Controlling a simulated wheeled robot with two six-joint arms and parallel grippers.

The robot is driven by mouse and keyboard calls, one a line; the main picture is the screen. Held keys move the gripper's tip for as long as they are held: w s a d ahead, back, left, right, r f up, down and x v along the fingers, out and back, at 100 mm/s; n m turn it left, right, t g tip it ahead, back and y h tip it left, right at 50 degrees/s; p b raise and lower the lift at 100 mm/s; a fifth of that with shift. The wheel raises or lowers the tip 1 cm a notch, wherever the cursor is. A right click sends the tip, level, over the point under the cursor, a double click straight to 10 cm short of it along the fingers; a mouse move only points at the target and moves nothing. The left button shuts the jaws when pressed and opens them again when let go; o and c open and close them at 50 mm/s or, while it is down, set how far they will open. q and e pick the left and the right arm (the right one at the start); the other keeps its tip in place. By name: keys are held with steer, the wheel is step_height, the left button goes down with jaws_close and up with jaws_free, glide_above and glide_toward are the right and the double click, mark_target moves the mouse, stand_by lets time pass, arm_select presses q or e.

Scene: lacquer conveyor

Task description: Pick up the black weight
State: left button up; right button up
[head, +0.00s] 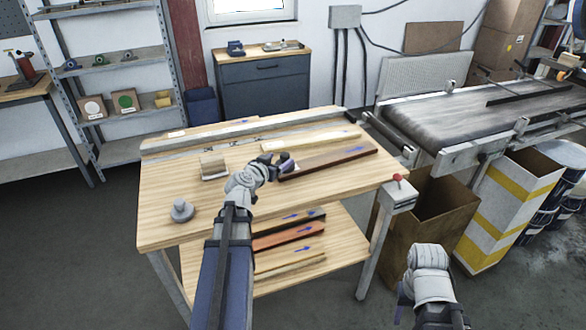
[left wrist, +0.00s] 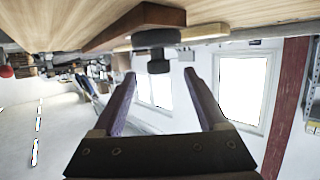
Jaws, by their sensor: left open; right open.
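The black weight (left wrist: 157,38), a dark disc with a knob, shows in the left wrist view, where the picture is upside down. It stands by a brown board, straight ahead of the left gripper, with its knob in line with the gap between the fingertips. My left gripper (left wrist: 160,76) is open with nothing between its fingers; it also shows in the head view (head: 281,162), above the table's middle. There the black weight is hard to tell from the dark fingers. My right gripper (head: 425,312) is open, low at the right beside the table, partly cut off.
A grey knobbed weight (head: 181,211) stands at the table's left front. A dark brown board (head: 335,161), a pale board (head: 312,145) and a small wooden block (head: 213,165) lie on the workbench (head: 160,236). A red button (head: 398,177) sits at its right corner. A conveyor (head: 440,112) stands right.

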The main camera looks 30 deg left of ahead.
arm_select(q)
steer(key=shift+b+x, duration=1.15)
steer(key=shift+x, duration=2.9)
steer(key=shift+s, duration=0.1)
steer(key=shift+c, duration=0.5)
steer(key=shift+d, duration=0.1)
jaws_close()
